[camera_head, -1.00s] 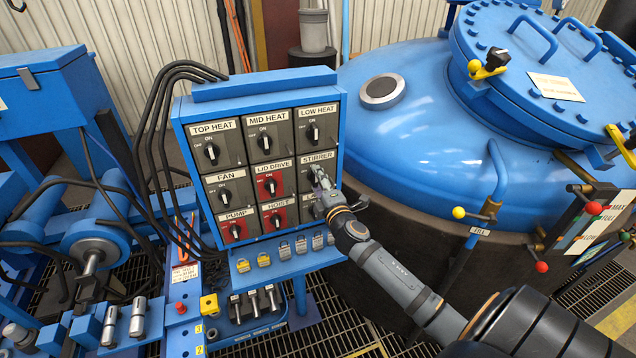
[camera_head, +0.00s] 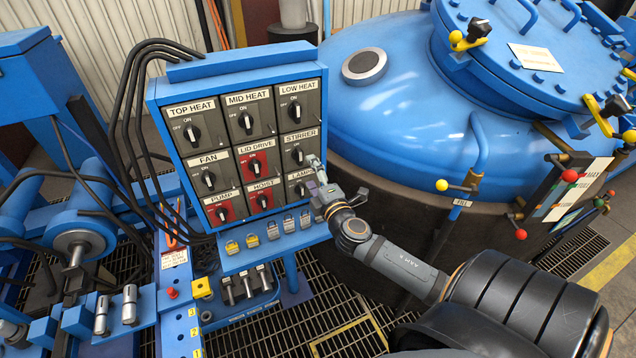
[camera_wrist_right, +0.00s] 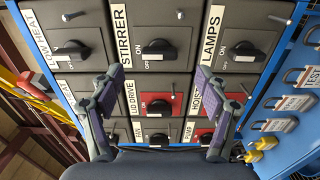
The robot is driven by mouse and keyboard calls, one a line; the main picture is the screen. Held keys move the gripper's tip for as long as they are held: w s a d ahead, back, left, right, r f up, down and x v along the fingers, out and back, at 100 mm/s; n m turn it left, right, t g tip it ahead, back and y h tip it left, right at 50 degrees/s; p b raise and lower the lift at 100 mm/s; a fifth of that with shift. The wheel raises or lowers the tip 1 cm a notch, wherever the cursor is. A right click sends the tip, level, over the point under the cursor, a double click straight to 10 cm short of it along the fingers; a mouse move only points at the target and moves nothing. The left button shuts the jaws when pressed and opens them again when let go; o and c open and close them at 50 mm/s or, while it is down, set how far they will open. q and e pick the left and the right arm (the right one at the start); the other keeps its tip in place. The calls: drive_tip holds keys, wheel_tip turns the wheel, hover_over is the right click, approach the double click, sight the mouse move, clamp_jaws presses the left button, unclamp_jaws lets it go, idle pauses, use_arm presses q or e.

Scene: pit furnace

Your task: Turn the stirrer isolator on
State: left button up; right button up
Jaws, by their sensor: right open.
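The stirrer isolator (camera_head: 298,154) is a black rotary knob on a dark square plate, under the STIRRER label in the right column of the switch panel. In the right wrist view its knob (camera_wrist_right: 157,49) sits ahead of the gap between the fingertips. Its handle lies roughly along the panel's vertical; I cannot firmly read its setting. My right gripper (camera_head: 316,168) is open and empty, in front of the panel's right edge, just below and right of that knob. In the wrist view the right gripper (camera_wrist_right: 160,82) has its fingers spread apart. My left gripper is not in view.
The LOW HEAT knob (camera_head: 295,111) is above the stirrer and the LAMPS knob (camera_head: 301,188) below, partly behind my gripper. The LID DRIVE switch (camera_head: 255,166) is beside it. Padlocks (camera_head: 288,224) hang beneath. The blue furnace (camera_head: 400,120) stands close on the right.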

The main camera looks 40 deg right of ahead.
drive_tip(key=v, duration=0.5)
drive_tip(key=shift+s, duration=0.2)
drive_tip(key=s+d+f+m+g, duration=0.2)
drive_tip(key=s+d+f+g, duration=0.1)
drive_tip(key=f, duration=0.8)
drive_tip(key=s+d+f+m+g, duration=0.3)
drive_tip(key=f, duration=0.8)
drive_tip(key=s+d+f+m+g, duration=0.2)
drive_tip(key=s+d+f+g, duration=0.1)
drive_tip(key=f, duration=0.8)
drive_tip(key=s+a+f+m+g+y, duration=0.1)
drive_tip(key=s+a+f+m+g, duration=0.1)
drive_tip(key=s+f, duration=0.55)
drive_tip(key=s+a+f+m+g, duration=0.25)
drive_tip(key=s+f, duration=0.35)
drive_tip(key=f, duration=0.3)
drive_tip(key=s+a+f+m+g+y, duration=0.1)
drive_tip(key=s+a+f, duration=0.3)
drive_tip(key=s, duration=0.3)
drive_tip(key=s+a+f+m+g+y, duration=0.1)
drive_tip(key=s+a+f+m, duration=0.1)
drive_tip(key=s+a+f, duration=0.2)
drive_tip(key=s+a, duration=0.3)
drive_tip(key=s, duration=0.1)
drive_tip(key=shift+s+a+f+g+y, duration=0.2)
drive_tip(key=shift+s+g+y, duration=0.05)
drive_tip(key=shift+g+y, duration=0.1)
drive_tip(key=shift+c, duration=0.3)
